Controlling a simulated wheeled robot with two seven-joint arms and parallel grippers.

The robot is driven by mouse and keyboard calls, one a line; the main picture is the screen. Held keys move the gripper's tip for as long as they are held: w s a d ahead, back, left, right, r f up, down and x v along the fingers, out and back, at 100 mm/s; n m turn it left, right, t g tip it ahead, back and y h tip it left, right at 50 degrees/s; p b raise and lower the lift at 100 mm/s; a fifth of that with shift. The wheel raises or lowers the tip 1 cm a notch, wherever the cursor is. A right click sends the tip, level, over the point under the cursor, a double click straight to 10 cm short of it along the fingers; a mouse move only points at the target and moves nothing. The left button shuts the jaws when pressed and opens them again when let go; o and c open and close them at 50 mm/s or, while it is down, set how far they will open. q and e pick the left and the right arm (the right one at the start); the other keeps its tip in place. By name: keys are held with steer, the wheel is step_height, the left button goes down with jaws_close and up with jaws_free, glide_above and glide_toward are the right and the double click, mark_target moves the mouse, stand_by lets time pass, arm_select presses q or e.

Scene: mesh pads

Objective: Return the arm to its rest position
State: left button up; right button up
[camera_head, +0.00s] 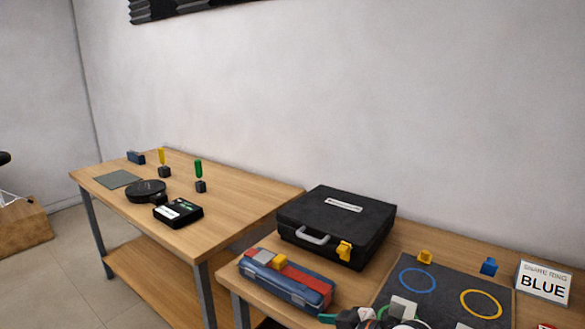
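At the bottom edge, a cut-off cluster of black, white, red and green parts (368,318) looks like the end of one of my arms, probably the left. Its fingertips cannot be made out, so I cannot tell whether it is open or shut. It overlaps the lower left part of a dark mat (447,277) in the picture. A pale grey block (403,307) shows right beside it; I cannot tell whether they touch. My other gripper is not in view.
The mat bears a blue ring (418,268) and a yellow ring (497,303). A black case (350,212) and a toolbox (305,288) stand left. A second table (240,205) holds several items.

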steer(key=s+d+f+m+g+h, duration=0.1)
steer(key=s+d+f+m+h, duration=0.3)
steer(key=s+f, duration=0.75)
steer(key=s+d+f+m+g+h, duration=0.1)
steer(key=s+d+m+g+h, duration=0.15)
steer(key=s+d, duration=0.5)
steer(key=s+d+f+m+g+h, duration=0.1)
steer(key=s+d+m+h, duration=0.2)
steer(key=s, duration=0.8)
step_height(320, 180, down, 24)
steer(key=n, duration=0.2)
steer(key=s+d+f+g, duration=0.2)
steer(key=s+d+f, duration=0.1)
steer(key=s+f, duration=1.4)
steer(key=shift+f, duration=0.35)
